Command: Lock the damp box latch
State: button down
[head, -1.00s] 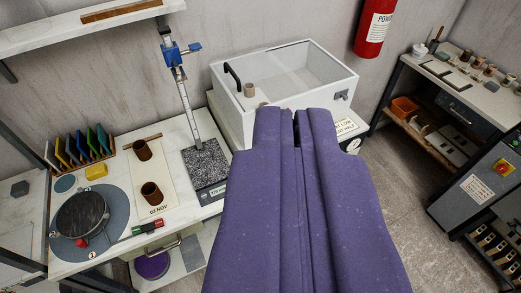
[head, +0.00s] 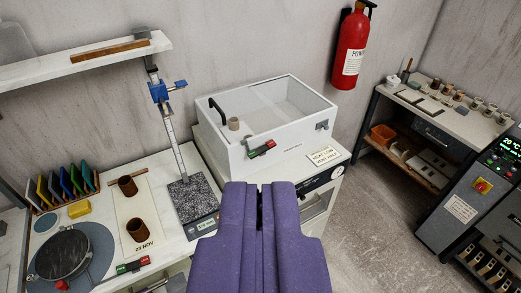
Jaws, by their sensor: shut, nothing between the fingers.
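The damp box (head: 290,145) is a white box with a clear top, standing at the back centre. A small metal fitting (head: 322,125) sits at the right end of its front. A red-and-green piece with a dark part (head: 262,149) is on the left of the front. Which of these is the latch, and its position, I cannot tell. A black handle (head: 217,108) is at the box's left, near a small beige cup (head: 234,123). My purple gripper (head: 260,190) is shut and empty, below and in front of the box in the picture, apart from it.
A sign plate (head: 323,157) lies before the box on its cabinet. A height gauge stands on a speckled block (head: 192,197) to the left, near two brown cylinders (head: 128,187). Another red-and-green piece (head: 133,265) is at the bench's front. Open floor (head: 375,220) lies right.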

aim_at(252, 154)
jog(key=i+j, duration=0.1)
jog(key=i, duration=0.35)
jog(key=i+j, duration=0.15)
jog(key=i, duration=0.35)
jog(key=i+j+z, duration=0.1)
jog(key=i, duration=0.35)
jog(key=i+j, duration=0.15)
jog(key=i, duration=0.35)
